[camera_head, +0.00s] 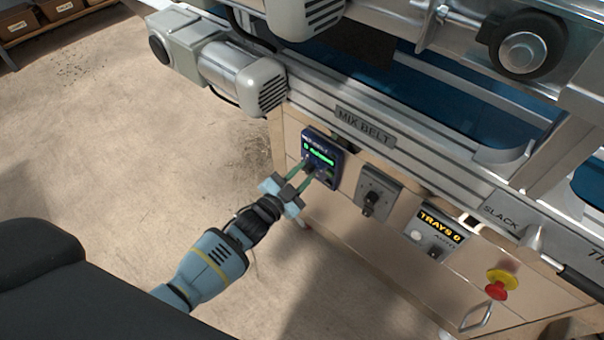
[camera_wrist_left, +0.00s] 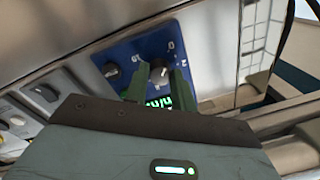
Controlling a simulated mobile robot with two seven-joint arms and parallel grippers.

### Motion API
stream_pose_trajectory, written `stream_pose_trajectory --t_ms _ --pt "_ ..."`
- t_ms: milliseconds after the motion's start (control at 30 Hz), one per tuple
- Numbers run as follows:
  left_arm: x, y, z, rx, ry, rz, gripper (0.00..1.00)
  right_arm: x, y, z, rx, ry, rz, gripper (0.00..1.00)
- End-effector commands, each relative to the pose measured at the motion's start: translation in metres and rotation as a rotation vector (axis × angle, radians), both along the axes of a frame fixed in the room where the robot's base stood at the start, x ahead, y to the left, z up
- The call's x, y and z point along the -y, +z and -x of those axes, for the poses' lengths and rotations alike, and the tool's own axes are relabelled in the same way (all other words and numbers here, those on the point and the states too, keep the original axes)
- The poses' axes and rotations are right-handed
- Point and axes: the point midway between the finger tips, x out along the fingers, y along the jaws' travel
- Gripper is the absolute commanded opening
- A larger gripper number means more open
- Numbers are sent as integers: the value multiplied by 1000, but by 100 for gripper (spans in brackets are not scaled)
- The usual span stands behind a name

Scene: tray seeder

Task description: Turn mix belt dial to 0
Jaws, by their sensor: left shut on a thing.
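The mix belt panel is a dark blue box (camera_head: 333,152) with a green lit display (camera_head: 319,154), below the MIX BELT label (camera_head: 363,126). In the left wrist view the blue panel (camera_wrist_left: 127,48) appears turned, with marks around a dark dial (camera_wrist_left: 158,70) that has a lighter face. My left gripper (camera_head: 313,171) reaches the lower part of the panel. Its green fingers (camera_wrist_left: 157,80) are shut on the dial, one on each side. The display's small text is too blurred to read surely, and the fingers partly cover it in the wrist view. My right gripper is not in view.
Right of the blue panel are a grey plate with a black knob (camera_head: 373,198), a TRAYS 0 counter (camera_head: 437,228) and a red emergency button (camera_head: 500,285). The conveyor rail and a grey motor (camera_head: 240,75) overhang above. Open floor lies to the left.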

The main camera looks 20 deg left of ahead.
Motion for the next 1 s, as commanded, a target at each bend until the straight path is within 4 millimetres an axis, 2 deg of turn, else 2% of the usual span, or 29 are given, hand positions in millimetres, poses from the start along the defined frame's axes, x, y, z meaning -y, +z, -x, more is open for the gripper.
stream_pose_trajectory --t_ms 67,100,233,567,667,1000 --pt "-1 0 0 -1 1 2 2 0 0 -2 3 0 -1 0" --pt "-1 0 0 -1 1 2 30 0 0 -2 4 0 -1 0" --pt "-1 0 0 -1 1 1 47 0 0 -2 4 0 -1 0" --pt "-1 0 3 -1 1 0 47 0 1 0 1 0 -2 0" --pt "-4 0 12 -2 0 -1 47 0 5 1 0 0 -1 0" --pt "-19 0 61 -1 1 -1 47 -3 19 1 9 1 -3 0"
